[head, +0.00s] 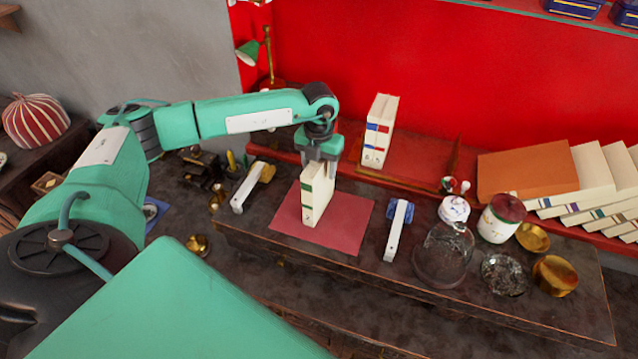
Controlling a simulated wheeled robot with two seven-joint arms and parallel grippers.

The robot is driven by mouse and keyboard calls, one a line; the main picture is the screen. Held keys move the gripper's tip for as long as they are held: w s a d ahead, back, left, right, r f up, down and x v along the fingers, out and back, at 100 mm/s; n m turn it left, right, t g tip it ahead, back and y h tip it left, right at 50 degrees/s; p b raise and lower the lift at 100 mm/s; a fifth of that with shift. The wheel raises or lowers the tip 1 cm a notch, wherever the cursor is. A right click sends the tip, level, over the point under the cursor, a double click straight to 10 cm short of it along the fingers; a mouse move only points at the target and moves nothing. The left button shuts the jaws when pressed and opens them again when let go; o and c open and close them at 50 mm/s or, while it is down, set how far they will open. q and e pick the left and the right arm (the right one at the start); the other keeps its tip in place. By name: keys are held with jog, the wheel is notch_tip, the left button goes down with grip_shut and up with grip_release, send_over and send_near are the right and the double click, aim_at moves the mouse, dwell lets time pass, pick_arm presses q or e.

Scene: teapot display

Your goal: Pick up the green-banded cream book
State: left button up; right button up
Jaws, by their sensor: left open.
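The green-banded cream book (312,204) stands upright on a red mat (352,229) on the dark wooden table. My left gripper (319,167) points down over the top of the book. Its jaws are open, with the fingers at the book's upper edge. Whether the fingers touch the book cannot be told from this view. My right gripper does not show.
A cream book with blue and red bands (379,130) stands on the shelf behind. A glass jar (443,256), a lidded pot (501,218) and leaning books (592,177) fill the right.

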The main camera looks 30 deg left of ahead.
pick_arm(q)
grip_shut()
jog(key=shift+r, duration=0.1)
dwell(0.3)
